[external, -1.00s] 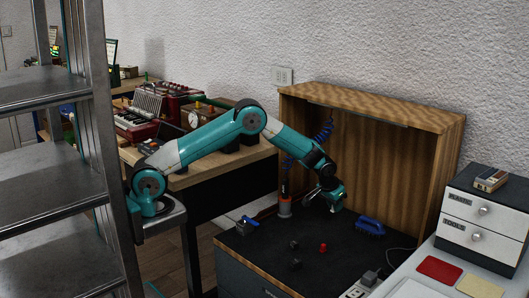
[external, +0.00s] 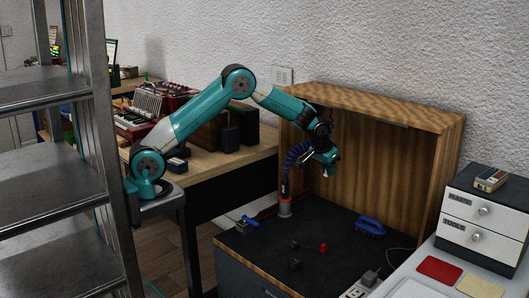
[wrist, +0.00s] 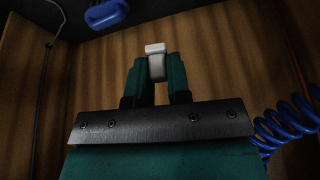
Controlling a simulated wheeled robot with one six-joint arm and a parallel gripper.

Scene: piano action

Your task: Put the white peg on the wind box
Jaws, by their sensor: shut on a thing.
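The white peg (wrist: 157,66) is gripped between the two green fingers of my gripper (wrist: 156,78) in the wrist view; its wider white head sticks out past the fingertips. In the external view my gripper (external: 327,165) hangs in the air in front of the open wooden booth, well above its black floor. The peg is too small there to make out clearly. On the workbench behind my arm stands a brown wooden box (external: 205,137), partly hidden by the arm. I cannot tell for sure that it is the wind box.
The wooden booth (external: 392,165) has a roof and side walls around my gripper. A blue brush (external: 370,227), a red piece (external: 323,247) and small dark blocks lie on its floor. A blue coiled hose (external: 297,153) hangs beside my gripper. A metal shelf (external: 50,180) stands at left.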

